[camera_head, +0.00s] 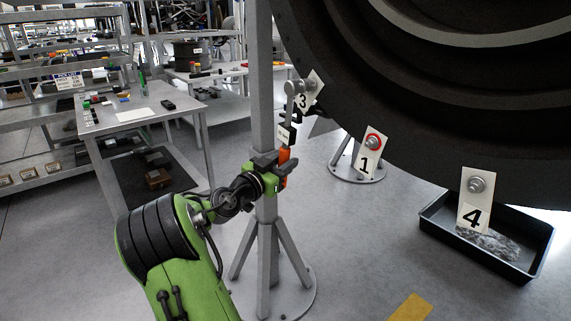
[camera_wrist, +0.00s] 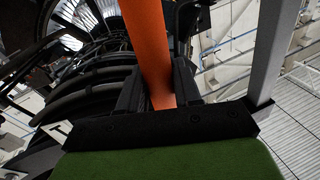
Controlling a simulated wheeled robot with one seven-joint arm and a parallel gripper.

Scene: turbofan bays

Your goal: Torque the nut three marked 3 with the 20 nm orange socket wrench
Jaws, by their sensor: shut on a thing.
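My gripper (camera_head: 281,161) is shut on the orange handle of the socket wrench (camera_head: 284,178). The handle also shows in the wrist view (camera_wrist: 151,45), running up between the two dark fingers. The wrench stands roughly upright, with a white label on its grey shaft and its grey head at the top beside the plate marked 3 (camera_head: 304,101). Nut three is mostly hidden by the wrench head in the head view. I cannot tell whether the socket is fully seated on it. The wrench head is out of the wrist view.
A black tray (camera_head: 532,262) lies at the lower right. A workbench (camera_head: 130,112) is at the left.

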